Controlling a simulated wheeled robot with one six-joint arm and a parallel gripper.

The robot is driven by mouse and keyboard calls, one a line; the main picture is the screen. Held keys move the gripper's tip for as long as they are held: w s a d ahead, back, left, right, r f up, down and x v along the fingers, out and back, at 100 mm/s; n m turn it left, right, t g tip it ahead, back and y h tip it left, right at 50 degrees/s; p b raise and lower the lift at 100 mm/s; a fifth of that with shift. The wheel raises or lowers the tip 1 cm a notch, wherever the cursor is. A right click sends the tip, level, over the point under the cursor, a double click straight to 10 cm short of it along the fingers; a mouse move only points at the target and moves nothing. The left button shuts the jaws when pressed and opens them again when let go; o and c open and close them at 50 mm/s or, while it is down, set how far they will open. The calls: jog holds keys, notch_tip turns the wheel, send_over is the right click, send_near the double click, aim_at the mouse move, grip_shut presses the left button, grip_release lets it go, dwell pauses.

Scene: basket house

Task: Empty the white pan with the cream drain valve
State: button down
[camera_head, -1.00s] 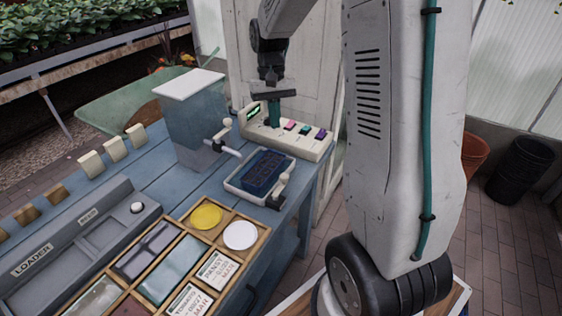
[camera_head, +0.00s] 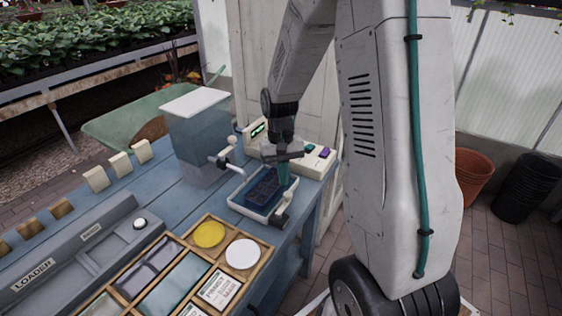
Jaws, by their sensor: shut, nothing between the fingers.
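The white pan (camera_head: 246,211) sits on the blue table, below the clear tank's spout. A dark blue seedling tray (camera_head: 259,190) with several cells lies inside it. The cream drain valve (camera_head: 287,197) stands at the pan's near right corner. My gripper (camera_head: 284,179) points down over the pan's right side, close to the valve, with its teal fingers shut and empty. I cannot tell whether the fingers touch the valve or the tray. The gripper hides the pan's far right part. The water level in the pan is not clear.
A clear tank (camera_head: 196,135) with a white lid and a cream tap (camera_head: 229,142) stands behind the pan. A cream button panel (camera_head: 318,161) is partly hidden behind my gripper. A wooden sorting tray (camera_head: 222,226) with yellow and white discs lies in front. A grey loader (camera_head: 75,250) is at left.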

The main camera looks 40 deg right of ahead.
jog(key=shift+s+a+f, duration=0.2)
jog(key=shift+s+a, duration=0.1)
jog(key=shift+s, duration=0.35)
